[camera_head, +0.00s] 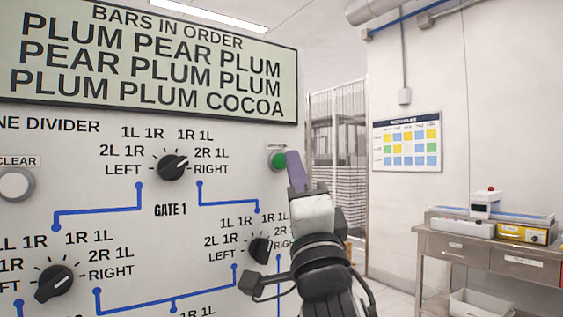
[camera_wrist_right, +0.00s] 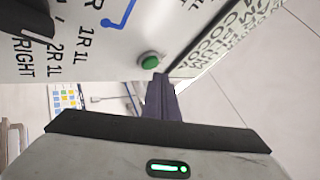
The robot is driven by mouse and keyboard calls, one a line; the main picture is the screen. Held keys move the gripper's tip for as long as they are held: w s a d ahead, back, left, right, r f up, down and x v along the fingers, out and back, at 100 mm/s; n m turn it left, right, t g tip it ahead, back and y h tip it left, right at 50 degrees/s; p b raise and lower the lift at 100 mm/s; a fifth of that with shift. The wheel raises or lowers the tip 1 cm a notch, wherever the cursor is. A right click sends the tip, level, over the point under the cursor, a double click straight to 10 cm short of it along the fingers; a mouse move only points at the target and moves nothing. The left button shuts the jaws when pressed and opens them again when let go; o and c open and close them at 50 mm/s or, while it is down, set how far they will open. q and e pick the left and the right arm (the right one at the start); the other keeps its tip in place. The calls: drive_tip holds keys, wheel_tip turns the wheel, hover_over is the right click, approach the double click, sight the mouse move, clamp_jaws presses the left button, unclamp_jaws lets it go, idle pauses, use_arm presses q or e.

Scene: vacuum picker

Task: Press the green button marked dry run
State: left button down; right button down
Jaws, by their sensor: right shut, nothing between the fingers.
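The green button (camera_head: 279,159) sits near the right edge of the white panel (camera_head: 100,220), below the display. Its label is hidden or too small to read. It also shows in the right wrist view as a green cap (camera_wrist_right: 149,62) standing out from the panel. My right gripper (camera_head: 292,156) is shut and empty, its purple-grey fingers just right of the button in the head view. In the right wrist view the fingertips (camera_wrist_right: 161,77) are close beside the button; I cannot tell whether they touch it. My left gripper is in neither view.
The display (camera_head: 150,65) lists bars in order. Black knobs (camera_head: 172,167) and a white button labelled clear (camera_head: 15,184) are on the panel. A metal table (camera_head: 455,245) with equipment stands at the right, and a wall chart (camera_head: 407,141) hangs behind. The floor between is open.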

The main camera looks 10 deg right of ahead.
drive_tip(key=shift+w, duration=0.1)
idle(0.4)
drive_tip(key=shift+w+a, duration=0.15)
drive_tip(key=shift+w, duration=0.15)
drive_tip(key=shift+w+a, duration=0.1)
drive_tip(key=shift+w, duration=0.2)
idle(0.6)
drive_tip(key=shift+s, duration=0.1)
drive_tip(key=shift+s+d, duration=0.25)
drive_tip(key=shift+s, duration=0.35)
drive_tip(key=shift+s, duration=0.1)
drive_tip(key=s, duration=0.1)
drive_tip(key=s+d, duration=0.1)
drive_tip(key=s, duration=0.2)
drive_tip(key=shift+s+d, duration=0.25)
drive_tip(key=shift+d, duration=0.1)
idle(0.7)
